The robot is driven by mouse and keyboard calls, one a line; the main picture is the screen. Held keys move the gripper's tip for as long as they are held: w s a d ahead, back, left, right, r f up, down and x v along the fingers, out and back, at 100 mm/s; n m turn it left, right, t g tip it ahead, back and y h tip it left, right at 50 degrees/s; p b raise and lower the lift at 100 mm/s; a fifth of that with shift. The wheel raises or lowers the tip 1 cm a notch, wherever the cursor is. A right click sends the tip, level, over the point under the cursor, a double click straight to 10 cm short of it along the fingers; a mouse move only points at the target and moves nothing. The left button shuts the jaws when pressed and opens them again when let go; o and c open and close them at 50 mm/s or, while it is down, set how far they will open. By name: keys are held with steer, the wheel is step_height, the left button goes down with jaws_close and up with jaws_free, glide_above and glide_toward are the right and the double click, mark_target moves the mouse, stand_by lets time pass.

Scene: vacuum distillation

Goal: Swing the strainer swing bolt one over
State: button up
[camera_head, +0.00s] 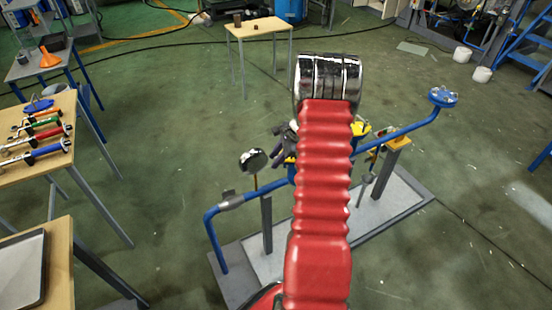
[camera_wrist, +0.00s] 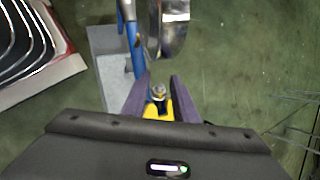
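My gripper (camera_wrist: 160,80) is open in the wrist view, its two dark fingers apart. A small metal bolt end (camera_wrist: 158,91) on a yellow part (camera_wrist: 157,110) shows in the gap between them. It looks like the strainer swing bolt; I cannot tell whether either finger touches it. In the head view my red arm covers most of the strainer. Dark gripper parts (camera_head: 284,142) show left of the arm, and a yellow part (camera_head: 360,130) shows to its right. The bolt itself is hidden there.
A blue pipe (camera_head: 400,131) runs over a grey base plate (camera_head: 392,202). A round gauge (camera_head: 253,160) stands left of my arm, and a blue handwheel (camera_head: 443,97) is at right. A shiny round rim (camera_wrist: 172,28) is close beyond the fingers. Tool table (camera_head: 20,165) at left.

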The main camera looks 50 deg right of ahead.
jaws_close()
steer(key=shift+d, duration=0.1)
steer(key=shift+s+d+r+y, duration=0.1)
steer(key=shift+d+r+y, duration=0.1)
steer(key=shift+y, duration=0.4)
jaws_free()
